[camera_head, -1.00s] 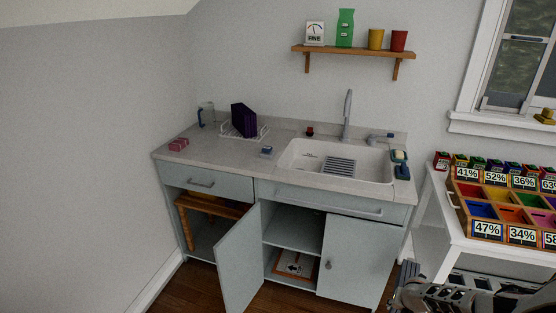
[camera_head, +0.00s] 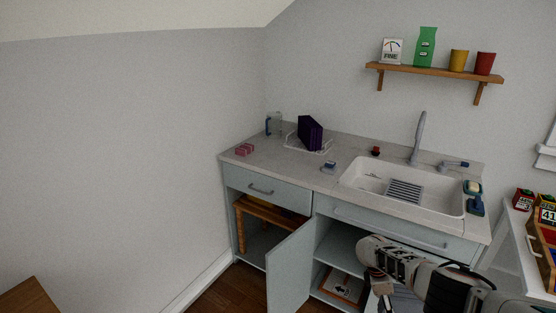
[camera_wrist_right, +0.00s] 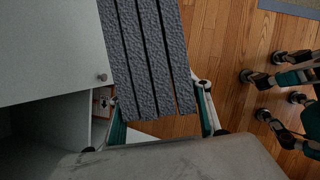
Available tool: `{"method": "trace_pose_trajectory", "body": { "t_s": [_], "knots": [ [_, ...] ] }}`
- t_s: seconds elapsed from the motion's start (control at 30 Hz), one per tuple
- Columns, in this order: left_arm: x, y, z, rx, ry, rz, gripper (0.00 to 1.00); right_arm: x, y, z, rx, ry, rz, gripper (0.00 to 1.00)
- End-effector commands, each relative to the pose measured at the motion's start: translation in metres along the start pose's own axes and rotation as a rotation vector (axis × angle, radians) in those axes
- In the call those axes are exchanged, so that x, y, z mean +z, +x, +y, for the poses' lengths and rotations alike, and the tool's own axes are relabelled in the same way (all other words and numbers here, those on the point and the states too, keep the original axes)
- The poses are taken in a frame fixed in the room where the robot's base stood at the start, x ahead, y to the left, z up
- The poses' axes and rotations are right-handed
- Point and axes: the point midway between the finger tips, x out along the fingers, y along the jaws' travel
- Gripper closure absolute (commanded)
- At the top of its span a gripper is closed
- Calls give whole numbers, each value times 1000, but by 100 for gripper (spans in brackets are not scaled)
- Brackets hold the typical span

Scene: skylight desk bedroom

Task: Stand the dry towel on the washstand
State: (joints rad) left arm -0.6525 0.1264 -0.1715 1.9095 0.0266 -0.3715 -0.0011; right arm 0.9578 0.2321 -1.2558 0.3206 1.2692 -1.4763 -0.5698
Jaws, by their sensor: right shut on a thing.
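The towel (camera_wrist_right: 150,60) is a grey, rough-textured, folded piece with dark lines between its folds. My right gripper (camera_wrist_right: 160,110) is shut on it in the right wrist view. In the head view, my right gripper (camera_head: 378,288) points down in front of the open cupboard, below the counter's front edge. The washstand (camera_head: 255,163) is a pale cabinet with a light stone top and a white sink (camera_head: 370,187). Teal and black jointed parts at the right of the wrist view look like my left gripper, but how far its jaws are apart is unclear.
A cupboard door (camera_head: 290,268) hangs open. The counter's front left has free room.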

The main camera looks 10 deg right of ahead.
Motion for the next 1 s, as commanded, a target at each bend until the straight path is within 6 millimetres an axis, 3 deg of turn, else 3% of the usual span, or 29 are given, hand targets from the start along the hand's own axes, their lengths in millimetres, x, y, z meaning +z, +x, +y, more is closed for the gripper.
{"method": "trace_pose_trajectory", "body": {
  "t_s": [0.43,0.77,1.0],
  "knots": [
    [0,0,5,1,-16,-2,61,-38,-70,-6,-88,220,1,79],
    [1,-1,4,2,-9,-2,61,-53,-106,-15,-136,332,2,79],
    [2,-1,1,2,-1,-3,61,-69,-153,-31,-188,459,4,79]
  ]
}}
